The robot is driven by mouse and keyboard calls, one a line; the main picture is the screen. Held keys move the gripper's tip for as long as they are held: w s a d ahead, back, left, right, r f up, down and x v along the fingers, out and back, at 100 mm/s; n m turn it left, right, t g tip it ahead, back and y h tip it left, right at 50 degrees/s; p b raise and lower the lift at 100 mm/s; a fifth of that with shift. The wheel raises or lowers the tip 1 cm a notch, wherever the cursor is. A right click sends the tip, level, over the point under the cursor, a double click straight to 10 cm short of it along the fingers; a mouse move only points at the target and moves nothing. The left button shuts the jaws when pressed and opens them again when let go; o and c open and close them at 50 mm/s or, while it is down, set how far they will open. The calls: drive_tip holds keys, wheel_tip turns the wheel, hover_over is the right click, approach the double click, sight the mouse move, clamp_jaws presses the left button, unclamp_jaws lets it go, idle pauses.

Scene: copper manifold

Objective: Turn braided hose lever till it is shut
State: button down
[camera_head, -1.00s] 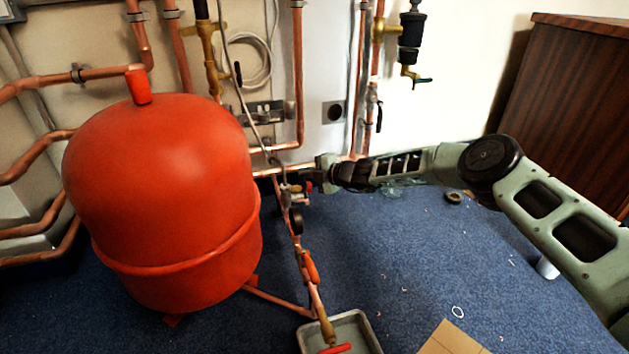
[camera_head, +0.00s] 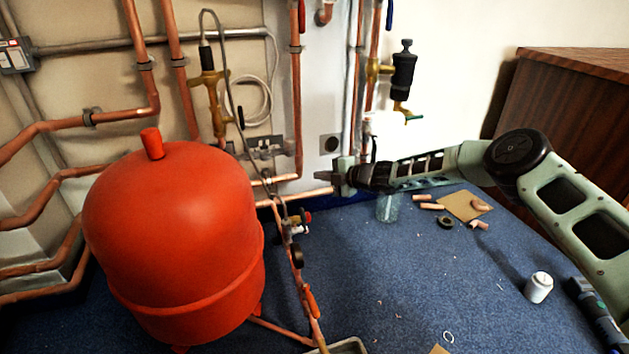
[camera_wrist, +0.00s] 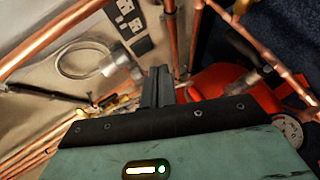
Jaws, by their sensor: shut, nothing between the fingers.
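A thin grey hose (camera_head: 232,95) loops down the wall to a small valve group (camera_head: 295,228) with a red knob, right of the red vessel. I take it for the braided hose; its braid is too small to make out. Which handle is its lever I cannot tell for sure; a small dark lever (camera_head: 240,117) stands beside the hose higher up. My gripper (camera_head: 322,178) is shut and empty, above and right of the valve group, in front of the wall pipes. In the wrist view its fingers (camera_wrist: 156,86) are together, with nothing between them.
The red vessel (camera_head: 178,235) fills the left, and it also shows in the wrist view (camera_wrist: 228,82). Copper pipes (camera_head: 297,100) run along the wall close to my gripper. A wooden cabinet (camera_head: 570,110) stands right.

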drive_tip(key=s+a+f+n+g+h+b, duration=0.1)
drive_tip(key=s+f+n+h, duration=0.1)
drive_tip(key=s+f+n, duration=0.3)
drive_tip(key=s+a+f+n+g+h+b, duration=0.1)
drive_tip(key=s+f+n+g+h, duration=0.15)
drive_tip(key=f, duration=0.45)
drive_tip(key=s+d+f+n+t+h+b, duration=0.1)
drive_tip(key=s+d+f+n+t+h, duration=0.15)
drive_tip(key=f+n+h, duration=0.6)
wheel_tip(320, 180, up, 12)
drive_tip(key=f+n+t+y+b, duration=0.1)
drive_tip(key=n+t+y+b, duration=0.85)
drive_tip(key=n, duration=2.15)
hover_over(304, 219)
drive_tip(key=d+b, duration=0.1)
drive_tip(key=d, duration=0.1)
drive_tip(key=g+h, duration=0.1)
drive_tip(key=h, duration=0.2)
drive_tip(key=shift+w+a+f+b, duration=0.1)
drive_tip(key=shift+a+f+b, duration=0.15)
drive_tip(key=shift+f+b, duration=0.6)
drive_tip(key=shift+w+a+f+b, duration=0.1)
drive_tip(key=shift+a+f+b, duration=0.1)
drive_tip(key=shift+f+b, duration=0.6)
drive_tip(key=shift+r, duration=0.35)
